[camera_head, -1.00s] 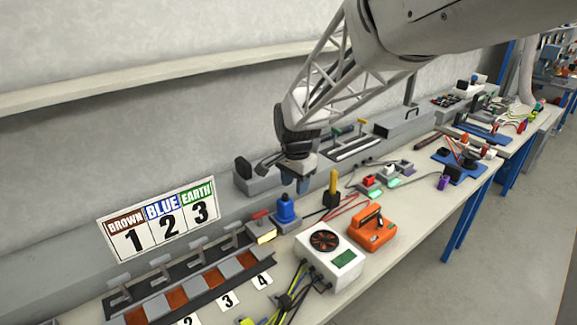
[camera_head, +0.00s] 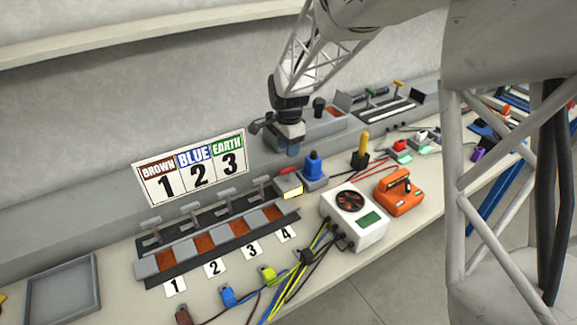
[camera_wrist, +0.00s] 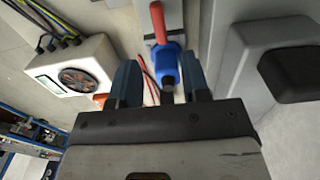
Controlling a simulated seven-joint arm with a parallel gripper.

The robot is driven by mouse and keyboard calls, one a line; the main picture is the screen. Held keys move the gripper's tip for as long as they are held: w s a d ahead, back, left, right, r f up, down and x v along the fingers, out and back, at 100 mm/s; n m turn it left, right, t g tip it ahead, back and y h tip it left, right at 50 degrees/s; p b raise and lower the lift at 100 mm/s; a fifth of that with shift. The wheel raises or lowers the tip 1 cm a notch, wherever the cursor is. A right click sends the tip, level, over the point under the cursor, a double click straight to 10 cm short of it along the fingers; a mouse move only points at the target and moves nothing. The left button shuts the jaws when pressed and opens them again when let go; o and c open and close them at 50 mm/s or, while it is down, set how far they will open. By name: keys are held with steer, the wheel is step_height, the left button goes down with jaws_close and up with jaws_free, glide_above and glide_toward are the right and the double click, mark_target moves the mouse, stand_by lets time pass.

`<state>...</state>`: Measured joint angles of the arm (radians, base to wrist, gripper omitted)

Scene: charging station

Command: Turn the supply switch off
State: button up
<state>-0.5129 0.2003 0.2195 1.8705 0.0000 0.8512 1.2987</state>
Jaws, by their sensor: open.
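A small grey unit with a red lever (camera_head: 289,171) and a lit pale-yellow panel (camera_head: 292,192) stands at the right end of the terminal row; it looks like the supply switch. The red lever also shows in the wrist view (camera_wrist: 158,24). A blue plug-shaped part (camera_head: 313,166) stands on a grey base right beside it. In the wrist view the blue part (camera_wrist: 166,66) shows between my fingers, but I cannot tell that they touch it. My gripper (camera_head: 291,149) is open and hangs just behind and above these parts. Its blue fingers show in the wrist view (camera_wrist: 161,84).
A grey box with a black knob (camera_wrist: 292,74) is close on the right in the wrist view. A white fan unit (camera_head: 356,218) and an orange device (camera_head: 399,192) stand in front. Several loose cables lie on the bench. A numbered sign (camera_head: 190,168) is behind the terminal row.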

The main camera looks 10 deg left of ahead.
mark_target(289, 167)
steer(key=shift+f, duration=0.1)
steer(key=shift+f, duration=3.8)
jaws_close()
